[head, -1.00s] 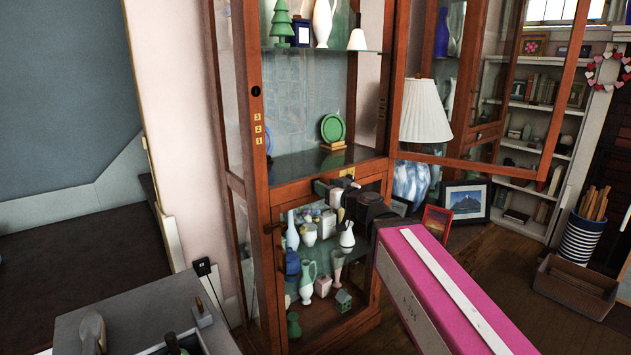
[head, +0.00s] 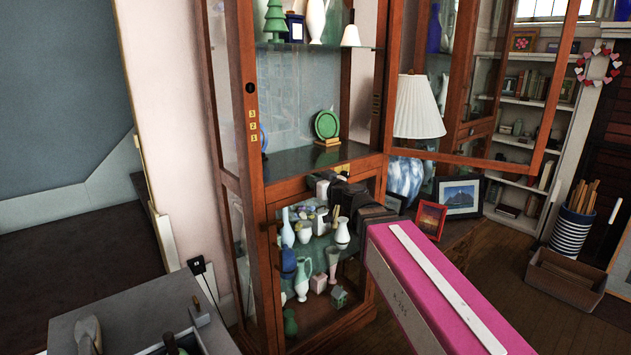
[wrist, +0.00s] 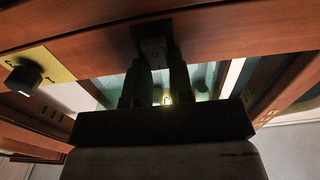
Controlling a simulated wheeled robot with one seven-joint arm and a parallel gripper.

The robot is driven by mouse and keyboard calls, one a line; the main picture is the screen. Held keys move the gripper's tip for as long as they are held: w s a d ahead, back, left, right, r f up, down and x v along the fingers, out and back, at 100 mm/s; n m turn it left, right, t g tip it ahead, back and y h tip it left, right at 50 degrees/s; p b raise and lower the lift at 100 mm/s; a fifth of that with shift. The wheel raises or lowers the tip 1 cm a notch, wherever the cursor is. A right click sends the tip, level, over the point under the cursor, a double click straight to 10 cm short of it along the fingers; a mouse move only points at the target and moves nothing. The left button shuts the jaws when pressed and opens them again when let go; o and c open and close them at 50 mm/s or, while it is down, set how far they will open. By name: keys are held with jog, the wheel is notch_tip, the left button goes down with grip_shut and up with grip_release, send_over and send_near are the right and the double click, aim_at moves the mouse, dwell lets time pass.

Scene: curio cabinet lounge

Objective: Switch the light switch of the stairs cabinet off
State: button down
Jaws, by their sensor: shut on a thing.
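The wooden glass cabinet (head: 262,195) stands in the middle of the head view, its tall upper glass door swung open to the right. My gripper (head: 322,186) is at the rail above the lower glazed section. In the wrist view my gripper (wrist: 156,62) has its two dark fingers closed around a small dark block (wrist: 153,47) under the wooden rail (wrist: 85,30). A brass plate (wrist: 55,62) with a dark round knob (wrist: 25,76) is on the rail to the left. I cannot tell which fitting is the light switch. A warm glow shows behind the fingers.
Several vases and ornaments stand behind the lower glass (head: 304,275). The open upper door (head: 480,163) hangs near a white-shaded lamp (head: 418,108). Picture frames (head: 459,197) stand right of the cabinet.

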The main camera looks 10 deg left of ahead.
jog(key=shift+s+d+f+t+y, duration=0.15)
jog(key=shift+f+t+y, duration=0.25)
jog(key=shift+t+y, duration=0.45)
jog(key=shift+f+t+y, duration=0.2)
jog(key=shift+t+y, duration=0.55)
jog(key=shift+y, duration=0.2)
jog(key=c, duration=1)
grip_release()
jog(key=shift+d, duration=0.15)
